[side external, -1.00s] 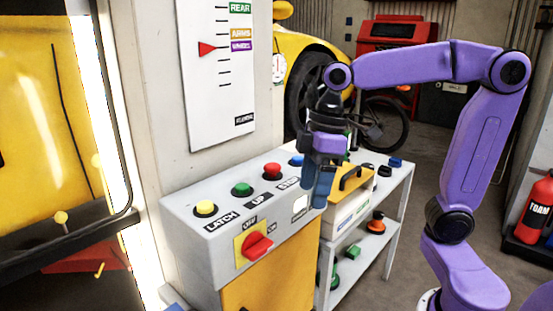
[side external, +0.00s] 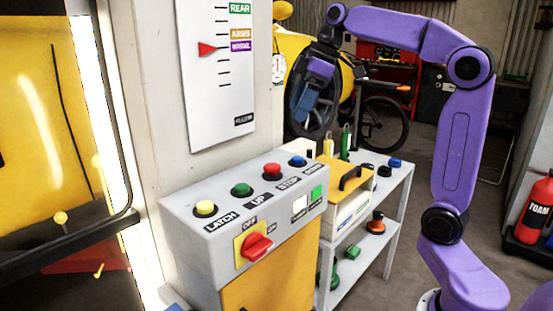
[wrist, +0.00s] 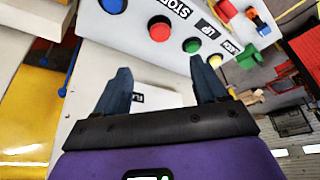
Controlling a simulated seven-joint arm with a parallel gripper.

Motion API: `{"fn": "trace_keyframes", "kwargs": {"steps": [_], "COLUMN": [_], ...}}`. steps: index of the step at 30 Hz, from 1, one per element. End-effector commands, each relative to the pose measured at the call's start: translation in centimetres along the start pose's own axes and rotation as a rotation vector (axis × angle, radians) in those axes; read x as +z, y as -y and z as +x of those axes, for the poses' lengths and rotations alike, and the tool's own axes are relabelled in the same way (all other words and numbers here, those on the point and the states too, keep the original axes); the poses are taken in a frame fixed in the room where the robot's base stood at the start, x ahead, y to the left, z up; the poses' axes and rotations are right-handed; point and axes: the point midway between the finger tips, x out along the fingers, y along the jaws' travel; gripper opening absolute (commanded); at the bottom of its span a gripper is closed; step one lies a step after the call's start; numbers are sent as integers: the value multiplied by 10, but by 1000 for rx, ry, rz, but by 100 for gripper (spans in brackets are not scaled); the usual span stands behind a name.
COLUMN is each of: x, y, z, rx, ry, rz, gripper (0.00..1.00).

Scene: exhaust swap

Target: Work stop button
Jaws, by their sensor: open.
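The red stop button (side external: 272,169) sits on the sloped top of the grey control box (side external: 185,222), above a STOP label, between the green UP button (side external: 242,188) and a blue button (side external: 297,160). A yellow LATCH button (side external: 205,208) is at the left end. My gripper (side external: 300,113) is open and empty, in the air above the box's right end, apart from the buttons. In the wrist view the red button (wrist: 159,28) shows beyond the open fingers (wrist: 160,70), slightly above the gap between their tips.
A red rotary switch (side external: 257,245) and white and green squares (side external: 316,193) are on the box front. A shelf cart (side external: 393,215) with a yellow-topped case (side external: 345,178) stands right of it. A wall chart (side external: 215,110) hangs behind. Air above the buttons is clear.

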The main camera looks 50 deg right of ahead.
Motion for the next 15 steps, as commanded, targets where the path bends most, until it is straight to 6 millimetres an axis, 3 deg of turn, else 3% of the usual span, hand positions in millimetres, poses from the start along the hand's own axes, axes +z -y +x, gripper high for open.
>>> {"fn": "trace_keyframes", "kwargs": {"steps": [15], "x": [0], "y": [1], "z": [99], "rx": [-4], "ry": [4], "rz": [1], "gripper": [72]}}
